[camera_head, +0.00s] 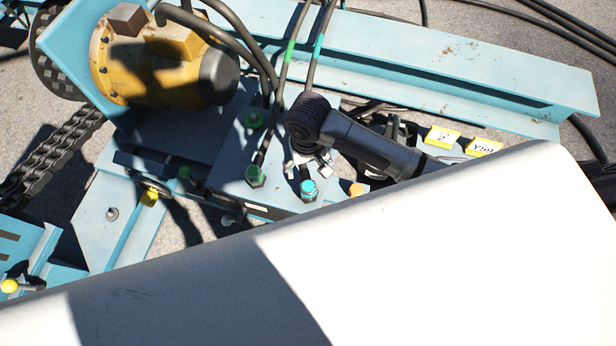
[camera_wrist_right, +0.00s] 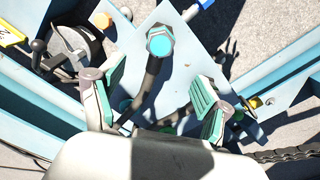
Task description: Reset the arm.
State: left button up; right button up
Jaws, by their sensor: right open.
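My right gripper (camera_head: 312,166) points down over the blue machine plate, at the end of my dark arm from the right. In the right wrist view its two green-padded fingers (camera_wrist_right: 158,82) stand wide apart. A cable with a teal-capped connector (camera_wrist_right: 160,40) shows beyond and between the fingers, and I see no finger closed on it. In the head view the teal connector (camera_head: 308,190) stands on the plate just below the gripper. Green connectors (camera_head: 256,176) with cables stand to its left. My left gripper is out of view.
A yellow motor (camera_head: 160,62) stands at upper left, near a black chain (camera_head: 55,155). A blue beam (camera_head: 440,75) runs across the back. Yellow labels (camera_head: 442,137) lie right of the arm. Black hoses cross above the plate close to the gripper.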

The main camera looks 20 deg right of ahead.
dwell(0.7)
jog(key=s+a+r+n+t+y, duration=0.2)
jog(key=s, duration=0.5)
jog(key=s+d+r+t+h, duration=0.2)
jog(key=s+d+r, duration=0.2)
jog(key=s+d, duration=0.5)
notch_tip(320, 180, down, 24)
jog(key=d+n+g+p, duration=0.1)
jog(key=d+g+p, duration=0.1)
jog(key=s+d+f+g+p, duration=0.1)
jog(key=s+d+f+p, duration=0.1)
jog(key=s+f, duration=1.2)
jog(key=shift+s+d, duration=0.5)
jog(key=shift+s, duration=0.6)
